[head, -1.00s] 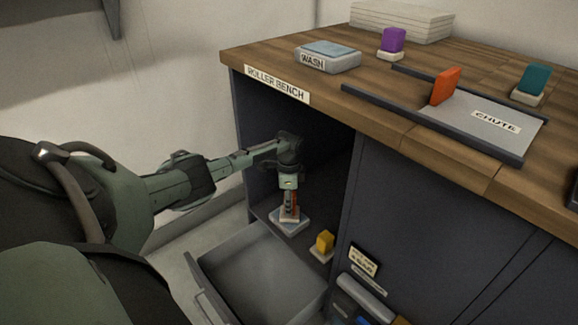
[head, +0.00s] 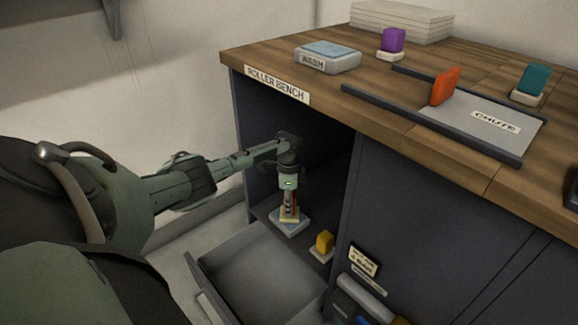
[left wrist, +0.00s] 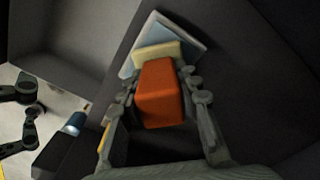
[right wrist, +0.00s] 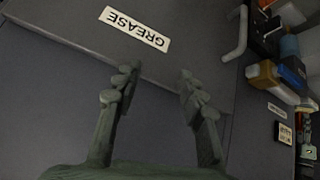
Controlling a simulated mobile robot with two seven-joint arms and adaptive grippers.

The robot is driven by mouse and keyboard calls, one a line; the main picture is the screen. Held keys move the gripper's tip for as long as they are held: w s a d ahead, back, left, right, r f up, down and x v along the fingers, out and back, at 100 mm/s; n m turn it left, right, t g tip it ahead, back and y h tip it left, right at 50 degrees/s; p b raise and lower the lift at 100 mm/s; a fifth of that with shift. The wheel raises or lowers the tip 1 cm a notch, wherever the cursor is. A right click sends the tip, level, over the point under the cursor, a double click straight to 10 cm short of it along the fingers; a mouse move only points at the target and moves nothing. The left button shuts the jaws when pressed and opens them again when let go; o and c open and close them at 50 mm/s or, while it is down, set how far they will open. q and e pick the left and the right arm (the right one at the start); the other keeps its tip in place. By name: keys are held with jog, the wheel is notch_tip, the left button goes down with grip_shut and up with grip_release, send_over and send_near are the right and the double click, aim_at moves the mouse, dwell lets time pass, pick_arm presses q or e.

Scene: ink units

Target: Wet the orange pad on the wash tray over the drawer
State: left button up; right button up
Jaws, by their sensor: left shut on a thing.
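My left gripper (head: 289,200) is inside the open bay under the bench, pointing down. In the left wrist view its fingers (left wrist: 163,95) are shut on the sides of an orange block (left wrist: 160,88) with a cream base (left wrist: 158,53). The base also shows in the head view (head: 289,214), on or just above a pale blue-grey tray (head: 289,228). I cannot tell whether they touch. The tray also shows in the left wrist view (left wrist: 187,40). The tray stands on the bay floor behind the open drawer (head: 250,262). My right gripper (right wrist: 155,85) is open and empty before a grey panel.
A yellow block (head: 324,241) on a pale base stands right of the tray. On the bench top are a tray marked WASH (head: 328,57), a purple block (head: 393,39), a teal block (head: 534,79), and another orange block (head: 445,87) at the chute. The bay's side walls are close.

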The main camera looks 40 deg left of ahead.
jog(key=shift+w+a+r+t, duration=0.9)
jog(key=shift+w+a+r, duration=0.25)
jog(key=shift+r, duration=0.1)
pick_arm(q)
jog(key=shift+r, duration=0.25)
jog(key=shift+r+p, duration=0.3)
jog(key=shift+p, duration=0.25)
jog(key=shift+r+p, duration=0.6)
pick_arm(e)
jog(key=shift+s+d+f+g+h, duration=0.9)
jog(key=shift+s+d+f+g, duration=1.65)
jog(key=shift+s+d, duration=1.75)
pick_arm(q)
jog(key=shift+r+p, duration=1.15)
jog(key=shift+r, duration=0.1)
jog(key=shift+r+p, duration=0.55)
jog(key=shift+r, duration=0.05)
jog(key=shift+r+p, duration=0.45)
pick_arm(e)
notch_tip(320, 180, down, 9)
jog(key=g, duration=0.1)
jog(key=shift+w+a+m+g, duration=0.25)
jog(key=shift+m+g, duration=0.1)
jog(key=shift+m, duration=0.05)
pick_arm(q)
jog(key=shift+r, duration=0.1)
